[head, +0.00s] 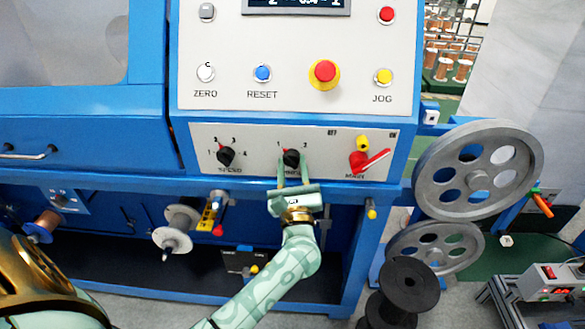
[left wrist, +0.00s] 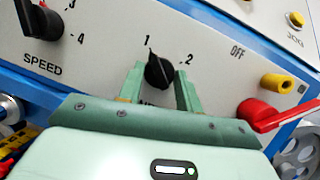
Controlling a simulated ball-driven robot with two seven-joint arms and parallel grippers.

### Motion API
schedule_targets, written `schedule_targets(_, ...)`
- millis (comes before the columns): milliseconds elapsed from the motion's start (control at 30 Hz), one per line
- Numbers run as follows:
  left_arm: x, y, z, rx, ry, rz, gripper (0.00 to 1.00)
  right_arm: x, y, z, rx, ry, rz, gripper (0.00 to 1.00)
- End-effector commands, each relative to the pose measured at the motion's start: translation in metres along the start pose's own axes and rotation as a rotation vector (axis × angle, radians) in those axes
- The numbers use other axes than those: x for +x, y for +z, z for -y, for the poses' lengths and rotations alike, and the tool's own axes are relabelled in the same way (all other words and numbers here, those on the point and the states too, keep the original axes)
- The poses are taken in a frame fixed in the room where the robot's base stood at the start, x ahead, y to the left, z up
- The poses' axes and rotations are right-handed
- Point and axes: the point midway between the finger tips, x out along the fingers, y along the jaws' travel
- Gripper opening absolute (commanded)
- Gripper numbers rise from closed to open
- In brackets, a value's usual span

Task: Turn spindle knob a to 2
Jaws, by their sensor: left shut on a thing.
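The black spindle knob (head: 291,158) sits on the pale lower panel between the marks 1 and 2. In the left wrist view the knob (left wrist: 160,73) has its pointer turned up and slightly left, toward the 1. My left gripper (head: 292,164) has come up from below, with one finger on each side of the knob, and is shut on it. In the left wrist view its green fingers (left wrist: 159,85) flank the knob. The label below the knob is mostly hidden by the gripper. My right gripper is not in view.
A black SPEED knob (head: 226,156) is to the left. A red switch handle (head: 370,161) with a yellow part above is to the right. Buttons and a red emergency stop (head: 324,72) are above. Large grey pulleys (head: 478,170) stand right of the cabinet.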

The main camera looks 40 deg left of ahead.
Motion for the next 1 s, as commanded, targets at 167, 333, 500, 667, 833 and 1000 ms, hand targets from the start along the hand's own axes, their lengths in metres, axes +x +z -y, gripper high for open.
schedule_targets(167,0.000,0.000,-0.001,0.027,-0.011,0.001,0.12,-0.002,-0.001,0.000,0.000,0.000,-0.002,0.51)
schedule_targets(333,0.000,0.000,-0.001,0.098,-0.042,0.006,0.12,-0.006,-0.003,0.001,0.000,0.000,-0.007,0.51)
schedule_targets(500,0.000,0.002,-0.003,0.216,-0.093,0.016,0.12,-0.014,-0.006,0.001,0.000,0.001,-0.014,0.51)
schedule_targets(667,0.001,0.003,-0.004,0.353,-0.153,0.027,0.12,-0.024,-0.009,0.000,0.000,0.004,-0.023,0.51)
schedule_targets(833,0.001,0.004,-0.005,0.500,-0.216,0.038,0.12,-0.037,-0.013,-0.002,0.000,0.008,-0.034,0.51)
schedule_targets(1000,0.002,0.005,-0.006,0.650,-0.280,0.049,0.12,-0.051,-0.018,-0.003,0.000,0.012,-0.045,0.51)
